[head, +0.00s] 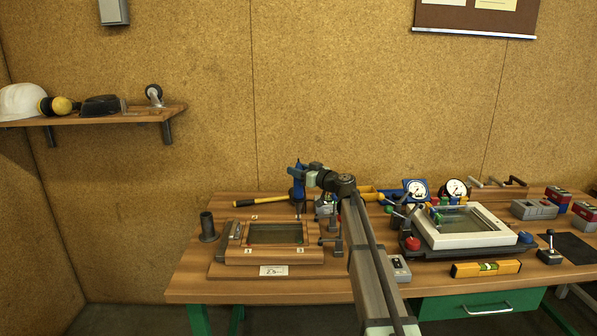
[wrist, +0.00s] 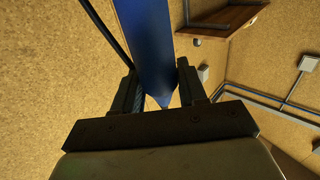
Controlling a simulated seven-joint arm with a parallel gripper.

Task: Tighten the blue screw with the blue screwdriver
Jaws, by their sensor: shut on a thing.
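My gripper (head: 308,178) is raised above the bench and shut on the blue screwdriver (head: 298,182). The screwdriver looks upright, with its thin shaft pointing down over the back right part of a wooden frame (head: 232,257). In the wrist view the blue handle (wrist: 147,40) lies between the two fingers (wrist: 160,88). I cannot make out the blue screw. The screwdriver's tip is too small to tell whether it touches anything. A white frame (head: 440,240) on a dark tilting base stands at the right, with small coloured pieces at its back left corner.
A yellow-handled hammer (head: 262,202) lies behind the wooden frame. A dark cylinder (head: 207,228) stands to its left and a clamp (head: 337,235) to its right. Gauges (head: 416,190) stand at the back. A yellow level (head: 486,268) lies in front of the white frame.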

